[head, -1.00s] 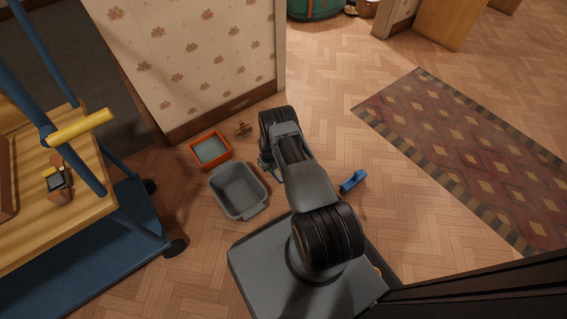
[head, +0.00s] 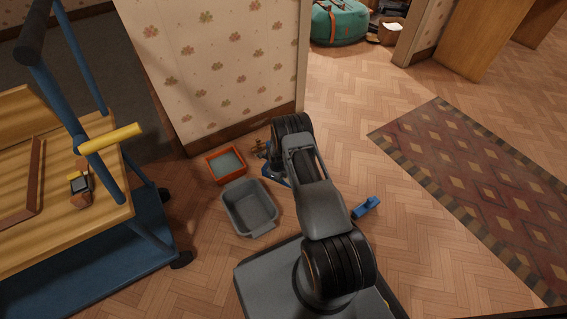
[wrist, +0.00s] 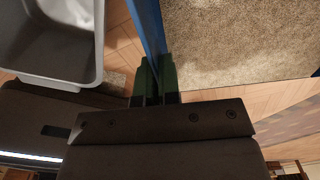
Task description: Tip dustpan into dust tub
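My gripper (wrist: 157,85) has green fingers, shut on the narrow blue part of the dustpan (wrist: 147,25). A wide tan, grainy surface with a blue edge spreads to the right of the fingers in the wrist view; it looks like the pan with dust in it. In the head view the blue dustpan (head: 272,175) shows only partly, low beside my wrist, as my arm hides the rest. The grey tub (head: 232,222) stands open on the floor just left of and nearer than the dustpan. Its rim also shows at upper left in the wrist view (wrist: 60,82), with something pale inside.
An orange-red box (head: 213,176) with grey inside stands behind the tub. A small brown item (head: 259,148) lies by the wall corner (head: 240,122). A blue object (head: 366,208) lies right of my arm. A blue trolley (head: 150,245) stands left.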

